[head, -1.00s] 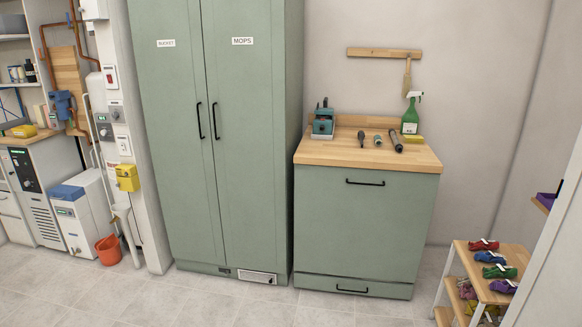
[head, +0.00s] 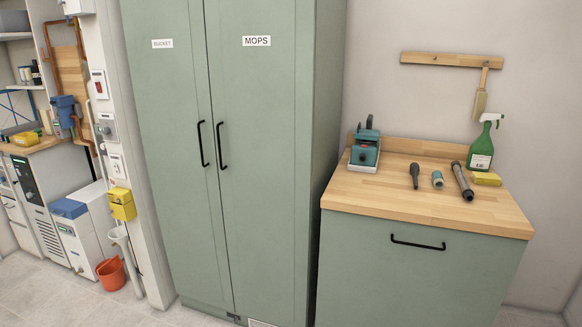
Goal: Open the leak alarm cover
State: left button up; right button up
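No part in view is readably marked as the leak alarm. Several small boxes sit on the white wall post at the left. They are a white box with a red part (head: 99,83), a grey box with a round dial (head: 107,127), a pale plate (head: 117,165) and a yellow box (head: 122,204). The yellow box has a lid-like upper part that looks closed. I cannot tell which of these is the leak alarm. Neither of my grippers is in view.
A tall green cabinet (head: 265,140) with closed doors stands mid-view. A green counter unit (head: 400,270) at right holds tools, a spray bottle (head: 482,145) and a yellow sponge (head: 487,179). A red bucket (head: 112,273) stands on the floor below the post. Some floor at lower left is clear.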

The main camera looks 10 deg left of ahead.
aim_at(118, 212)
jog(key=i+j+u, duration=0.1)
jog(key=i+u, duration=0.35)
jog(key=i+l+u, duration=0.1)
jog(key=i+u, duration=0.4)
jog(key=i, duration=0.15)
jog(key=i+j, duration=0.2)
jog(key=i, duration=0.2)
jog(key=i+j, duration=0.2)
jog(key=i, duration=0.15)
jog(key=i+j+z, duration=0.2)
jog(key=i+j, duration=0.2)
jog(key=j, duration=0.2)
jog(key=i+j+z, duration=0.1)
jog(key=j, duration=0.25)
jog(key=i+j+z, duration=0.1)
jog(key=i+j, duration=0.1)
jog(key=j, duration=0.1)
